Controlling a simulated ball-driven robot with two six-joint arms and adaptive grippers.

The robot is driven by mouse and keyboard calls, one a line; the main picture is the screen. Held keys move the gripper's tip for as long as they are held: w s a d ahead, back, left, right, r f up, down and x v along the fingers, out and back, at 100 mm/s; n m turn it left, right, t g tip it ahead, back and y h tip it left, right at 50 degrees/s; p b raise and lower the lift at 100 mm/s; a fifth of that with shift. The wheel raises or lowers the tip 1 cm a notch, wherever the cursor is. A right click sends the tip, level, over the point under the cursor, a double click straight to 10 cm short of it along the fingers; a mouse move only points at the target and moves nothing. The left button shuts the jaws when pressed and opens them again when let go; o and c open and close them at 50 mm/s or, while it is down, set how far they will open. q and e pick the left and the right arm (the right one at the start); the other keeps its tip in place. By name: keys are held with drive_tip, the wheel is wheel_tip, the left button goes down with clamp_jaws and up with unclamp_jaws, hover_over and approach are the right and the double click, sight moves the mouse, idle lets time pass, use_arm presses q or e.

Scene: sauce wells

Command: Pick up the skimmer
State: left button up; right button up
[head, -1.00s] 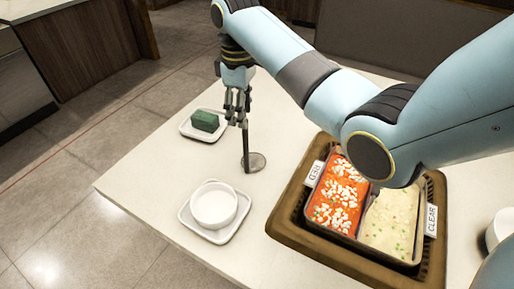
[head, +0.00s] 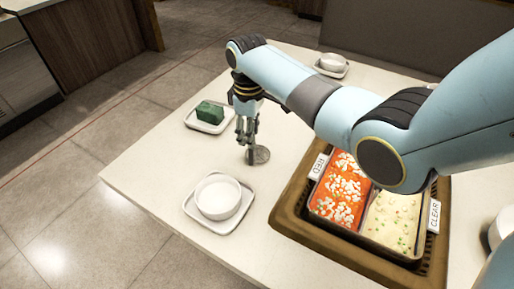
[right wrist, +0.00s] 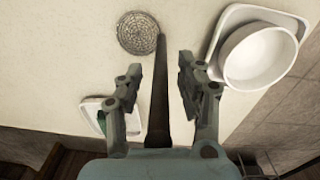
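The skimmer has a round mesh head (head: 259,155) and a dark, thin handle. In the right wrist view its head (right wrist: 138,33) shows at the top, with the handle (right wrist: 159,95) running down from it. My right gripper (head: 247,139) is low over the table at the skimmer, covering most of the handle in the head view. In the right wrist view my right gripper (right wrist: 158,78) is open. Its fingers stand on either side of the handle, with a visible gap to each. My left gripper is not in view.
A white bowl (head: 217,195) on a square saucer stands close by, in front of the skimmer. A green block (head: 210,112) sits on another saucer to the left. A brown tray (head: 280,228) with red and clear wells, labelled, stands to the right.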

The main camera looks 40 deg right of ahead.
clamp_jaws()
idle(0.4)
